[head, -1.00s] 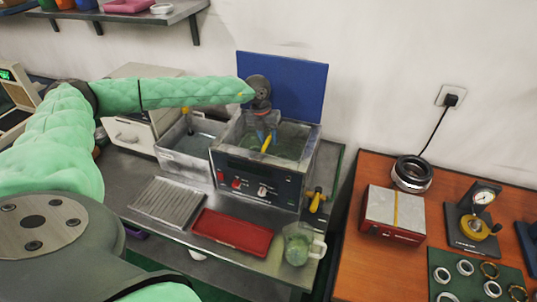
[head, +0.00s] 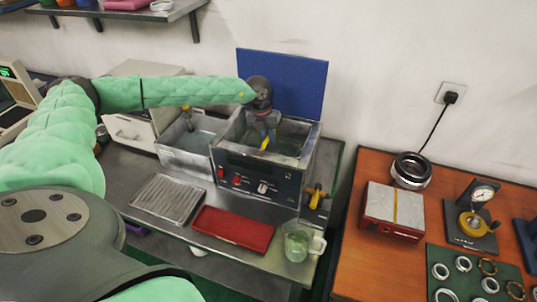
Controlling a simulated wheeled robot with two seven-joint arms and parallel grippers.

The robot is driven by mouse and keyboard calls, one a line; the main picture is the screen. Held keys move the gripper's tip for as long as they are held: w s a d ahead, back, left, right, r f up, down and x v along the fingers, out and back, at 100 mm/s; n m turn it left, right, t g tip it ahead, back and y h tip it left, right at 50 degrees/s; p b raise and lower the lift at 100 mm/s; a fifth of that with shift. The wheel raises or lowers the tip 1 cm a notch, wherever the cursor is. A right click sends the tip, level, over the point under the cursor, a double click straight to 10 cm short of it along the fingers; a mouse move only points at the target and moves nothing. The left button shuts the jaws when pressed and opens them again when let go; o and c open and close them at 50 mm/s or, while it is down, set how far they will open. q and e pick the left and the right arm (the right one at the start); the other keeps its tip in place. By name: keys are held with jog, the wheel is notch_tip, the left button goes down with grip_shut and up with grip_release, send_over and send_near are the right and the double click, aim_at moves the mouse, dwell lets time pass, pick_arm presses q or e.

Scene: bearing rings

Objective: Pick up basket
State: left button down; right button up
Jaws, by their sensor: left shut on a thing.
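My left gripper (head: 263,132) reaches down into the open tank of the metal washer (head: 257,180) with dark front panel and red switches. It is shut on a small yellow piece (head: 265,143), which looks like the handle of the basket. The basket's body is not clear to see; the tank walls, the liquid and my gripper hide it. My right gripper is not in view.
A second metal tank (head: 184,157) with liquid stands left of the washer. In front lie a ribbed drainer tray (head: 168,199), a red tray (head: 233,229) and a glass jug (head: 298,243). A blue panel (head: 300,85) rises behind. A wooden bench (head: 355,272) stands right.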

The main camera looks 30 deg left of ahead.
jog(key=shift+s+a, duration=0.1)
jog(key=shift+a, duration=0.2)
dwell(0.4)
pick_arm(q)
jog(key=shift+w+r, duration=0.1)
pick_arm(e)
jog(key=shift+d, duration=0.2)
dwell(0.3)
